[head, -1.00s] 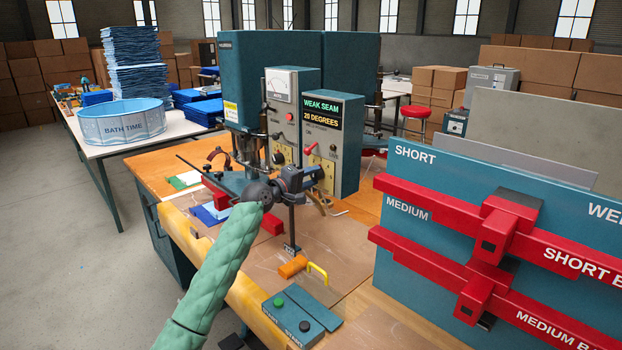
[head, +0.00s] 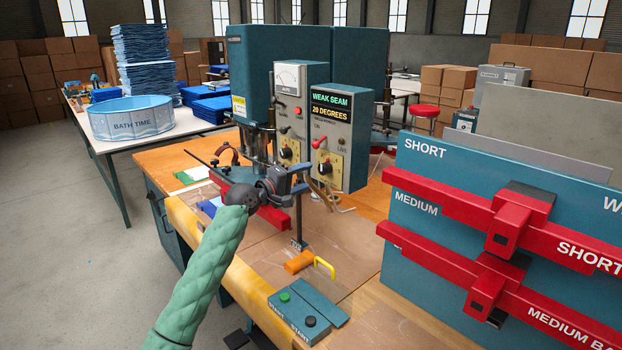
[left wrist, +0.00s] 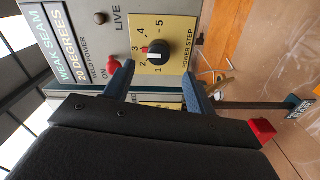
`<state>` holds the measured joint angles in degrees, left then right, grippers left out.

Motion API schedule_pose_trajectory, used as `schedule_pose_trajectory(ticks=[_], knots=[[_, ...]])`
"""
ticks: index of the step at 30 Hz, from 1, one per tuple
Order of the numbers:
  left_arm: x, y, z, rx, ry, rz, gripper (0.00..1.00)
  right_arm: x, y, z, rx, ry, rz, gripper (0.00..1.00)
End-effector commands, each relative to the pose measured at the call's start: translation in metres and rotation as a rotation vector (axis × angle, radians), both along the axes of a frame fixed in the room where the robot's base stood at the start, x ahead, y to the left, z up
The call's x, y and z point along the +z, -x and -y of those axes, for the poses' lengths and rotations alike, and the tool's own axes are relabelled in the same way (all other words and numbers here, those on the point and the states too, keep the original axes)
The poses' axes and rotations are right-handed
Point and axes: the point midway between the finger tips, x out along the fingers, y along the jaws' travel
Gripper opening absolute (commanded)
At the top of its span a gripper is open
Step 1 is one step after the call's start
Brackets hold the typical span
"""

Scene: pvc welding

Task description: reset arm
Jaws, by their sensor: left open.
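My left gripper (head: 300,178) is in the middle of the head view, at the end of my green-sleeved arm. It is open, and nothing shows between its fingers. It hangs above the workbench, in front of the welding machine's control box (head: 342,105). In the left wrist view the two blue fingers (left wrist: 160,84) stand apart, facing the control box's yellow panel with a black power step knob (left wrist: 156,53). A red switch (left wrist: 112,66) shows near one finger. I cannot tell how far the fingers are from the panel. My right gripper is not in view.
A teal rack with red short and medium bars (head: 480,215) stands at the right. A start box with green and black buttons (head: 308,309) and an orange block (head: 299,261) are near the bench front. A round blue tub (head: 131,121) is on the white table behind left.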

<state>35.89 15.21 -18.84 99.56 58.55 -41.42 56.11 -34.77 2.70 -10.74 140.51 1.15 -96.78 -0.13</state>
Motion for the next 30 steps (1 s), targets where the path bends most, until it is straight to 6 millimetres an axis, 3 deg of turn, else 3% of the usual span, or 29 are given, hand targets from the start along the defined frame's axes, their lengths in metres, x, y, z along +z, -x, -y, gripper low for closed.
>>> schedule_pose_trajectory(ticks=[19, 23, 27, 30], knots=[[-0.001, 0.009, -0.008, -0.001, -0.040, 0.035, 0.56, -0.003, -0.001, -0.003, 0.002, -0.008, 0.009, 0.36], [-0.013, 0.011, -0.006, -0.025, -0.176, 0.081, 0.56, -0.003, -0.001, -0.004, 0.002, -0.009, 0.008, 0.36], [-0.030, 0.017, -0.008, -0.046, -0.422, 0.154, 0.56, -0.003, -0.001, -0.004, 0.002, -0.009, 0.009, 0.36], [-0.032, 0.028, -0.011, -0.058, -0.603, 0.220, 0.56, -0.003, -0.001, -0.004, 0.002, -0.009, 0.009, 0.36]])
